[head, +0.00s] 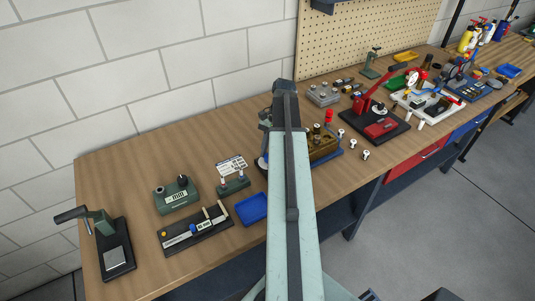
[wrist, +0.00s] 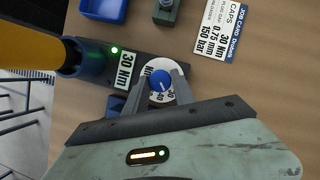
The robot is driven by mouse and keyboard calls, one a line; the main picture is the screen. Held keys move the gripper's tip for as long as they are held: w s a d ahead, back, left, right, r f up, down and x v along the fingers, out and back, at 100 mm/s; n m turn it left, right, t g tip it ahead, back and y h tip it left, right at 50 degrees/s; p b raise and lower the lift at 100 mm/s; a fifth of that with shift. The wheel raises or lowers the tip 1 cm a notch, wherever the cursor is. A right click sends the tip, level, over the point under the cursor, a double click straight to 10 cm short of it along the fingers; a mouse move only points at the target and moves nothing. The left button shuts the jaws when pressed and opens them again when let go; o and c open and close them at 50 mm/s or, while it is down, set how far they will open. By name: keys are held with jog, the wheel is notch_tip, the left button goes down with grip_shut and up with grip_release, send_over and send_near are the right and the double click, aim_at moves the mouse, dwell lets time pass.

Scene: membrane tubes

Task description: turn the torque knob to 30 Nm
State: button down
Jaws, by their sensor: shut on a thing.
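In the wrist view, the blue torque knob (wrist: 160,81) sits on a round white dial (wrist: 156,64) on a dark panel. My gripper (wrist: 160,80) is shut on the knob, one finger on each side. A pale pointer line shows on the knob; part of the dial scale is hidden by the fingers. Beside it a white display (wrist: 124,71) reads 30 Nm, and a small green light (wrist: 114,50) is lit. The job card (wrist: 225,32) lists 30 Nm, 0.75 mm and 150 bar. In the head view my arm hides the knob and gripper.
A thick yellow cylinder with a blue end (wrist: 72,64) lies left of the display. A blue tray (wrist: 104,10) is near the panel; it also shows in the head view (head: 252,208). Several bench devices stand on both sides of my arm.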

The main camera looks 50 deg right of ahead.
jog(key=shift+w+n+g, duration=0.3)
jog(key=shift+n, duration=0.7)
jog(key=c, duration=1.3)
grip_release()
jog(key=shift+o, duration=1.2)
jog(key=shift+w+f, duration=0.1)
jog(key=shift+f, duration=0.05)
jog(key=s+p+v, duration=0.1)
jog(key=p+v, duration=0.6)
jog(key=v, duration=0.1)
jog(key=shift+w, duration=0.45)
